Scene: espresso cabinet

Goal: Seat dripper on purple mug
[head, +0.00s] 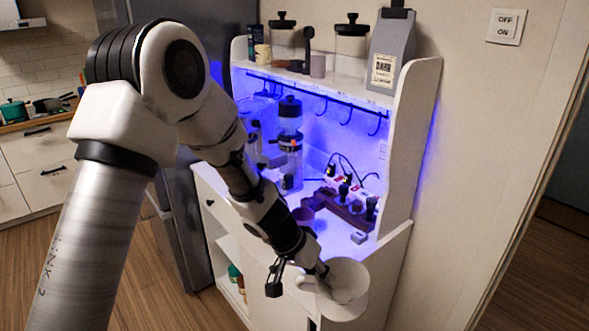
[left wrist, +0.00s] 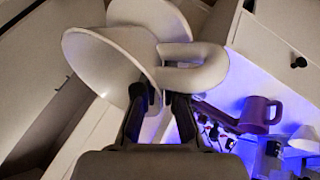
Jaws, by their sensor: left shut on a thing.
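The white dripper (head: 343,282) is held by my left gripper (head: 299,277) in front of the cabinet's counter. In the left wrist view the dripper (left wrist: 100,62) shows its cone, a round flange and a looped handle. My left gripper (left wrist: 160,100) is shut at the handle. The dripper is tilted, and it is apart from the mug. The purple mug (head: 304,216) stands on the counter, partly hidden behind my left arm in the head view. The mug (left wrist: 258,115) also shows at the right of the left wrist view, with its handle. My right gripper is not in view.
A dark wooden holder (head: 346,210) with small tools stands right of the mug. A grinder (head: 290,140) stands behind my forearm. Jars (head: 351,50) and a grey bag (head: 391,48) sit on the upper shelf. Hooks hang below it. The counter's front right is fairly clear.

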